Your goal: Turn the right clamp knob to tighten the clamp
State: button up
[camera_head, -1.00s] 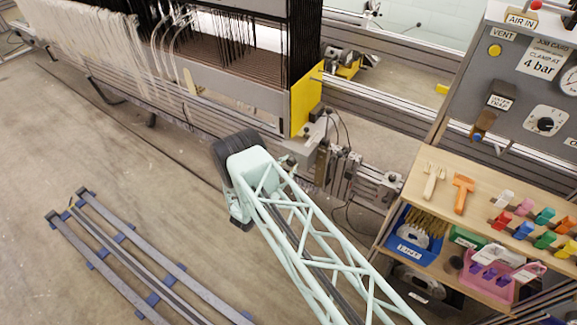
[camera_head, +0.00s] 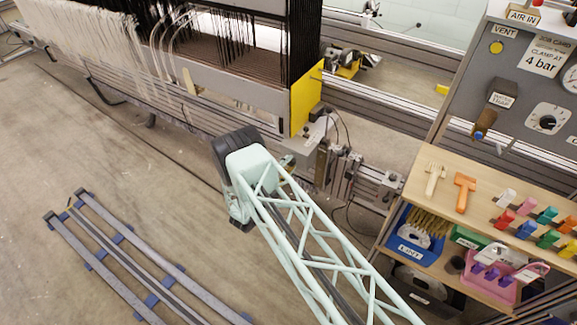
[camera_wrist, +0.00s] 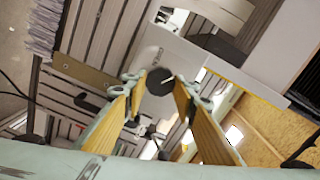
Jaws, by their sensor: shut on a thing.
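In the wrist view the clamp knob (camera_wrist: 160,82) is round and black with a white pointer line, set on a pale grey clamp block (camera_wrist: 176,52). My gripper (camera_wrist: 160,84) has its two yellow-padded fingers on either side of the knob, shut on it at the tips. In the head view my arm's wrist is in front of the loom's lower rail, near the yellow end plate (camera_head: 306,100). The wrist hides the knob there, and only a small part of a finger seems to show beside it.
Black and white warp threads (camera_head: 85,35) hang at the loom. To the right stand a wooden shelf (camera_head: 440,205) with tools and coloured clips, a blue bin (camera_head: 393,240) and a grey control panel (camera_head: 515,105). A slatted rail frame (camera_head: 135,260) lies on the floor at left.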

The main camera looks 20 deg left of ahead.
jog(key=m, duration=0.4)
jog(key=shift+m, duration=0.3)
jog(key=shift+f+m, duration=0.1)
jog(key=shift+m, duration=2.1)
jog(key=o, duration=0.9)
jog(key=shift+w, duration=0.1)
jog(key=shift+c, duration=0.2)
jog(key=shift+v, duration=6)
